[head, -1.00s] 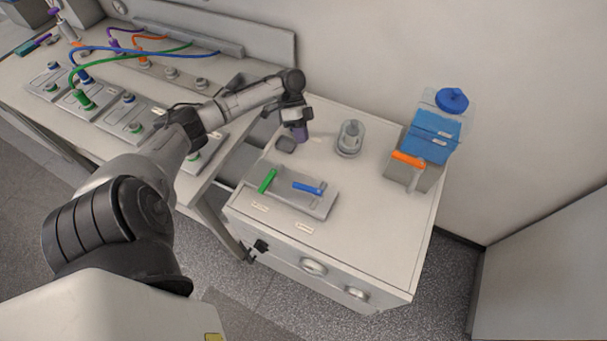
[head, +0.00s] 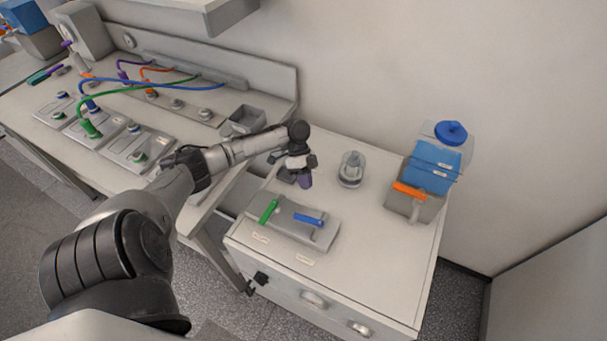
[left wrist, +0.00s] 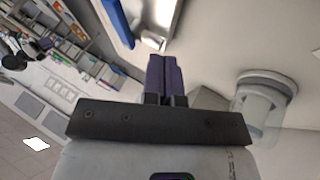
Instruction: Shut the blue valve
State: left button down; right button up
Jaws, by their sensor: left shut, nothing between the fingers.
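The blue valve handle (head: 308,219) lies lengthwise along a grey valve plate (head: 290,232) on the white cabinet top. A green handle (head: 268,211) on the same plate is turned at an angle to it. My left gripper (head: 306,182) is above the far edge of the plate, apart from the blue handle. Its purple fingers point down and are shut with nothing between them; they also show closed together in the left wrist view (left wrist: 165,75). A blue piece (left wrist: 116,22) shows at the top of that view; I cannot tell what it is. My right gripper is out of view.
A clear glass jar (head: 352,170) stands right of my left gripper. Farther right is a grey holder (head: 430,212) with an orange handle (head: 409,191) and a blue container (head: 433,167). A bench with cables is on the left. The cabinet's front right top is clear.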

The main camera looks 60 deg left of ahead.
aim_at(308, 220)
pick_arm(q)
jog(key=x, duration=0.5)
jog(key=shift+s+d+p, duration=0.55)
jog(key=shift+s+d, duration=0.45)
jog(key=shift+s, duration=0.05)
jog(key=shift+s+d, duration=0.4)
jog(key=shift+d, duration=0.05)
